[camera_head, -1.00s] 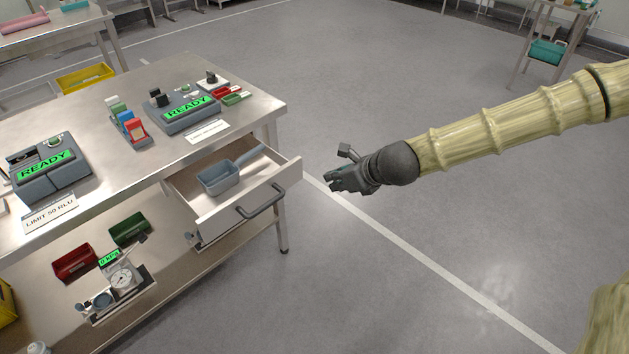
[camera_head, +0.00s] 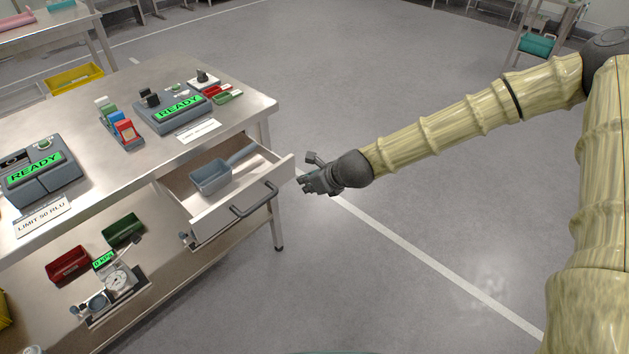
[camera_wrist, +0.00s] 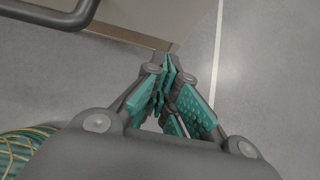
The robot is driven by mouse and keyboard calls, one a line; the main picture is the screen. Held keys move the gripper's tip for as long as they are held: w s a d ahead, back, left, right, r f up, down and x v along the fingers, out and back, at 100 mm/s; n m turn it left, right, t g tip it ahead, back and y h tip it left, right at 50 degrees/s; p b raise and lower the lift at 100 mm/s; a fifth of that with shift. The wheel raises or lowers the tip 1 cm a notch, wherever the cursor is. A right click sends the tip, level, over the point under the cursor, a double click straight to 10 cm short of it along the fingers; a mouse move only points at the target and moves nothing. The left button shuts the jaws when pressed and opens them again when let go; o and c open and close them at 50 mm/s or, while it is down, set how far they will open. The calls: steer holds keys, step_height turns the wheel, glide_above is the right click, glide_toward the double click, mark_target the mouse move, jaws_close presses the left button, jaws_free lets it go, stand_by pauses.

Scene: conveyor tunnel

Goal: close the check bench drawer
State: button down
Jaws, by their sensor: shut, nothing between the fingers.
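The check bench drawer (camera_head: 213,217) stands pulled out from under the bench top, with a dark bar handle (camera_head: 254,200) on its front. A grey-blue scoop (camera_head: 212,177) lies inside it. My gripper (camera_head: 306,182) is shut and empty, just right of the drawer's front right corner, in the air. In the wrist view the shut fingertips (camera_wrist: 167,62) lie near the corner of the drawer front (camera_wrist: 135,32), and the handle (camera_wrist: 62,17) shows at the upper left. I cannot tell whether the fingertips touch the drawer.
The metal bench (camera_head: 75,125) carries two devices with READY screens and a rack of coloured items. Its lower shelf (camera_head: 190,262) holds a red bin, a green bin and a gauge device. The grey floor right of the bench is clear.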

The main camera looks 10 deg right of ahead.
steer(key=shift+w+a+r+p, duration=0.15)
steer(key=shift+w+a, duration=0.35)
steer(key=shift+w, duration=0.25)
steer(key=shift+w+a+p, duration=0.15)
steer(key=shift+w+a, duration=0.35)
steer(key=shift+w, duration=0.2)
steer(key=shift+w, duration=0.1)
